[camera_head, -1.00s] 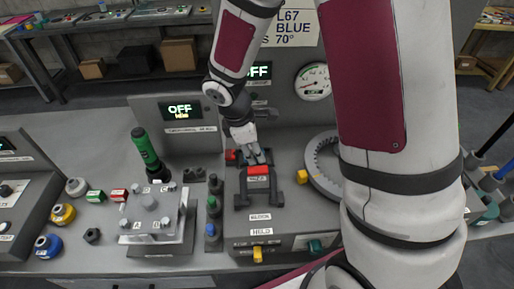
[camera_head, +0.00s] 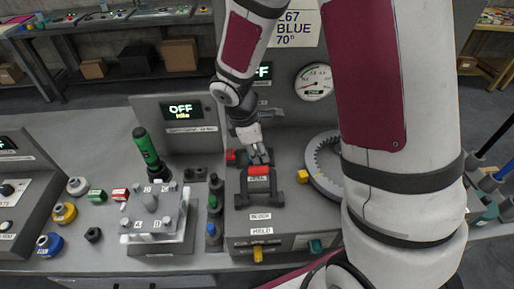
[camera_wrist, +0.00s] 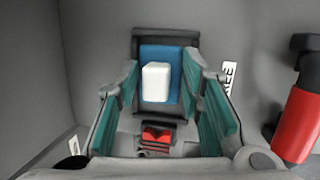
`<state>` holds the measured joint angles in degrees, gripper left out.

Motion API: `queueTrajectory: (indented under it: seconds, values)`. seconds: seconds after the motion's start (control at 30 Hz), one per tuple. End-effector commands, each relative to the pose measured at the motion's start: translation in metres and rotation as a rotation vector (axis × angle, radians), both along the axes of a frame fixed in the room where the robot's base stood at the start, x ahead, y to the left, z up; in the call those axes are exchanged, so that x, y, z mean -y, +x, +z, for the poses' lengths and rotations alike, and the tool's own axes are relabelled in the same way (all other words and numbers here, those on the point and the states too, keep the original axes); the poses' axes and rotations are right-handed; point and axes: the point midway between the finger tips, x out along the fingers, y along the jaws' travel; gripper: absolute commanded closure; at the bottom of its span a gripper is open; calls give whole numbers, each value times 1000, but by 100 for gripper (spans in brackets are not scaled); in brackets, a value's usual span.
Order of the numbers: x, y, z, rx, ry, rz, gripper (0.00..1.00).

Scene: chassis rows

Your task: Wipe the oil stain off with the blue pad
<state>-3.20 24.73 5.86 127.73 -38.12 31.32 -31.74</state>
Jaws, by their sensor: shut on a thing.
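My gripper (camera_head: 260,157) reaches down over a dark fixture (camera_head: 277,201) on the grey bench unit. In the wrist view its teal-lined fingers (camera_wrist: 163,85) stand on either side of a blue pad (camera_wrist: 175,60) with a white block (camera_wrist: 156,83) on its face. The fingers look closed on the pad, though the contact itself is hard to see. A red block (camera_head: 258,170) on the fixture sits just in front of the fingertips in the head view. The pad is hidden in the head view. I cannot make out an oil stain in either view.
A ring gear (camera_head: 318,165) lies right of the fixture. A clamped grey block (camera_head: 155,210) and a green-and-black tool (camera_head: 146,148) stand to the left. A red-ended knob (camera_wrist: 299,122) is close by on the right in the wrist view. A panel reading OFF (camera_head: 181,110) stands behind.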

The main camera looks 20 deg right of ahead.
Motion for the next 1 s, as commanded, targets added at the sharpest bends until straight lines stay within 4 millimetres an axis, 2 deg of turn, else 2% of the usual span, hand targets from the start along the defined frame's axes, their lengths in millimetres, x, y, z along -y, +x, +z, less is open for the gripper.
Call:
queueTrajectory:
  seconds: [0.07,0.47,1.0]
  values:
    - [3,-5,-4,-18,-8,-5,93]
    - [-19,2,-4,-13,2,-1,93]
    - [-7,0,0,-10,-1,-1,93]
